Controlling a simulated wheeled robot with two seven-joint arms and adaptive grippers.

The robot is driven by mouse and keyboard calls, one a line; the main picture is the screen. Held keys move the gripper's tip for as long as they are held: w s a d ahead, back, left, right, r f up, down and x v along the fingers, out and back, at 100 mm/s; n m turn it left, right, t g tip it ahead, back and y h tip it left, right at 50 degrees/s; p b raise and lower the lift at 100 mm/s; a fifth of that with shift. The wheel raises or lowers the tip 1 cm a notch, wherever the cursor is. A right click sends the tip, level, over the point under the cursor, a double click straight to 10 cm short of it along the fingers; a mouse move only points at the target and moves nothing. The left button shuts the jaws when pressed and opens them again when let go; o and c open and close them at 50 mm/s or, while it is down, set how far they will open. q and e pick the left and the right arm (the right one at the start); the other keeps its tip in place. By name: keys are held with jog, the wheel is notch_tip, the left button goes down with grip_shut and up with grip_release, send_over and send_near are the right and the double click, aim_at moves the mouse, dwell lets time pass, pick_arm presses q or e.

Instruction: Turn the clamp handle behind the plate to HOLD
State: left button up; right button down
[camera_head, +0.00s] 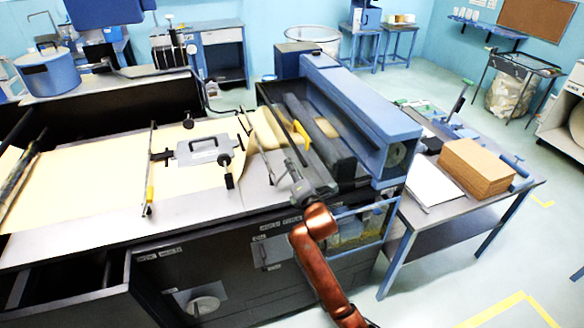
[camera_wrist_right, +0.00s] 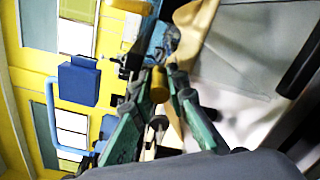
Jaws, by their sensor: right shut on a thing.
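My right gripper (camera_head: 294,174) reaches over the front of the machine on its copper-coloured arm. Its green fingers (camera_wrist_right: 157,76) fill the lower middle of the right wrist view. They are shut on a small dull-yellow grip (camera_wrist_right: 159,86), which looks like the clamp handle's end. A yellow piece (camera_head: 302,154) shows just beyond the gripper in the head view. The handle's setting and any HOLD mark cannot be read. I cannot tell which surface is the plate. My left gripper is not in view.
A blue roller housing (camera_head: 360,110) stands close to the right of the gripper. Cream paper (camera_head: 90,175) covers the bench at left, with a grey handled block (camera_head: 203,151) on it. A side table (camera_head: 440,217) at right holds a brown stack (camera_head: 476,167).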

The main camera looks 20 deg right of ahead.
dwell(0.3)
jog(key=shift+a+r+n+p, duration=0.1)
jog(key=shift+r+n+p, duration=0.05)
jog(key=shift+n+p, duration=0.2)
jog(key=a+n+p, duration=1)
jog(key=n+p, duration=0.3)
jog(key=p, duration=0.1)
jog(key=shift+s+r, duration=0.2)
jog(key=shift+r, duration=0.1)
jog(key=shift+a+f+n, duration=0.1)
jog(key=shift+n, duration=0.15)
jog(key=c, duration=2.2)
grip_release()
